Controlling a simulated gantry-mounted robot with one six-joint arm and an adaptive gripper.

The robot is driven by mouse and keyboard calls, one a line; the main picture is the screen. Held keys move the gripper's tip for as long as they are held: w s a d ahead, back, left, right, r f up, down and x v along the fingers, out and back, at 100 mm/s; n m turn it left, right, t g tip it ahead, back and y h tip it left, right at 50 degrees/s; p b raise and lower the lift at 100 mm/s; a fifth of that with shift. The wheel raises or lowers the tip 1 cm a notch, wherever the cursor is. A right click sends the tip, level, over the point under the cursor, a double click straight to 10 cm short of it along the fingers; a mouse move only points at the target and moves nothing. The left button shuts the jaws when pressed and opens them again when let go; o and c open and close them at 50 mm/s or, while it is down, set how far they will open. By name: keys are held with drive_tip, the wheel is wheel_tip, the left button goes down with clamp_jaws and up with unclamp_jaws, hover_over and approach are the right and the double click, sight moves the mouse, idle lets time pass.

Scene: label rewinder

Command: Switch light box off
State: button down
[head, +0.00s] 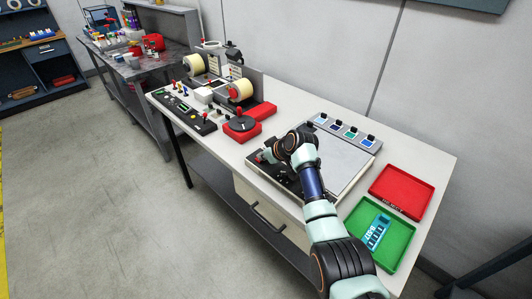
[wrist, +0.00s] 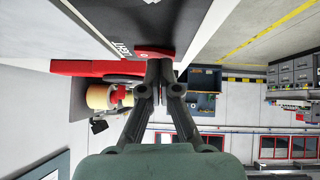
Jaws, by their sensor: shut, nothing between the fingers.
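The light box (head: 345,160) lies flat on the bench, with a pale grey-white panel and a dark control strip along its front-left side. I cannot tell whether it is lit. My gripper (head: 264,157) is over that strip, partly hidden by my own arm. In the wrist view, the fingers of my gripper (wrist: 159,60) are shut, with nothing between them. Their tips are at a red switch plate (wrist: 150,53) beside white lettering on the dark strip (wrist: 110,25). The switch's lever is hidden by the fingers, and I cannot tell whether they touch it.
A row of coloured samples with black knobs (head: 345,132) stands behind the box. A red tray (head: 403,190) and a green tray (head: 388,245) holding a blue card lie to the right. The label rewinder (head: 235,95) and a button panel (head: 180,105) are to the left.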

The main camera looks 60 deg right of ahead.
wheel_tip(320, 180, up, 5)
drive_tip(key=p, duration=0.4)
drive_tip(key=shift+s+d+r, duration=0.15)
drive_tip(key=s+p+v, duration=0.1)
drive_tip(key=v, duration=0.7)
drive_tip(key=shift+s+d, duration=0.25)
